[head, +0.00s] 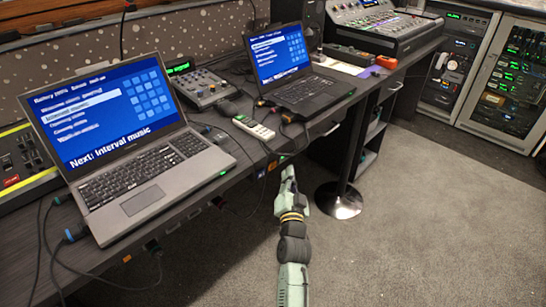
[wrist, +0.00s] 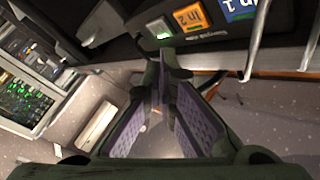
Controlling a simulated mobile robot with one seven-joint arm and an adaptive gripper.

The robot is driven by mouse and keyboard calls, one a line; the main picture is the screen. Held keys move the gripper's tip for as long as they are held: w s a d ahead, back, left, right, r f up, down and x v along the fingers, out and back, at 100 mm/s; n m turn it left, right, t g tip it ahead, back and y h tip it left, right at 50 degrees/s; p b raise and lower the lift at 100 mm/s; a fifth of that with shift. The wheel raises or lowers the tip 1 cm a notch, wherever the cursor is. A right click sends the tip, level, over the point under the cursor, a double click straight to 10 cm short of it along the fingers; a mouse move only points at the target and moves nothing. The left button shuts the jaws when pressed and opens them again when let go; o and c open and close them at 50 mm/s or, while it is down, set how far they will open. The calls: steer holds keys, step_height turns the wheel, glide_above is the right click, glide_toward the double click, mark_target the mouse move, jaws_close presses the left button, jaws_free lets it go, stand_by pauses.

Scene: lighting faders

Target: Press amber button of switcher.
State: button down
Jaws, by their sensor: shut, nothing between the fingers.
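The amber button (wrist: 189,18), marked "In 2", is on the dark switcher (wrist: 130,38) at the top of the wrist view. It sits between a blue button (wrist: 240,8) and a pale, green-lit button (wrist: 160,30). My gripper (wrist: 163,62) is shut and empty. In the wrist view its tips show just below the green-lit button, left of and below the amber one; I cannot tell the gap in depth. In the head view my gripper (head: 288,172) is beside the desk's front edge, and a small orange patch (head: 272,165) there may be the amber button.
Two open laptops (head: 150,180) (head: 293,92) stand on the dark desk (head: 225,178), with a small mixer (head: 205,88) between them. Cables hang along the front edge. A round metal foot (head: 339,200) and equipment racks (head: 510,80) stand right. Floor beside my arm is clear.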

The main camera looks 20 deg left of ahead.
mark_target(272, 166)
steer(key=shift+w+a+p, duration=0.25)
steer(key=shift+a+p, duration=0.4)
steer(key=shift+p, duration=0.05)
steer(key=shift+w+a+p, duration=0.2)
steer(key=shift+a+p, duration=0.4)
steer(key=shift+p, duration=0.1)
steer(key=shift+w+a+r+p, duration=0.15)
steer(key=shift+a+p, duration=0.15)
steer(key=shift+p, duration=0.45)
steer(key=shift+a, duration=0.1)
steer(key=shift+w+a+p, duration=0.1)
steer(key=shift+a+p, duration=0.2)
steer(key=shift+p, duration=0.55)
stand_by(0.8)
steer(key=shift+d+f+b, duration=0.2)
steer(key=shift+f+b, duration=0.1)
steer(key=shift+b, duration=0.45)
steer(key=shift+s+d+b, duration=0.2)
steer(key=shift+d+b, duration=0.15)
steer(key=shift+b, duration=0.4)
steer(key=shift+d+r, duration=0.15)
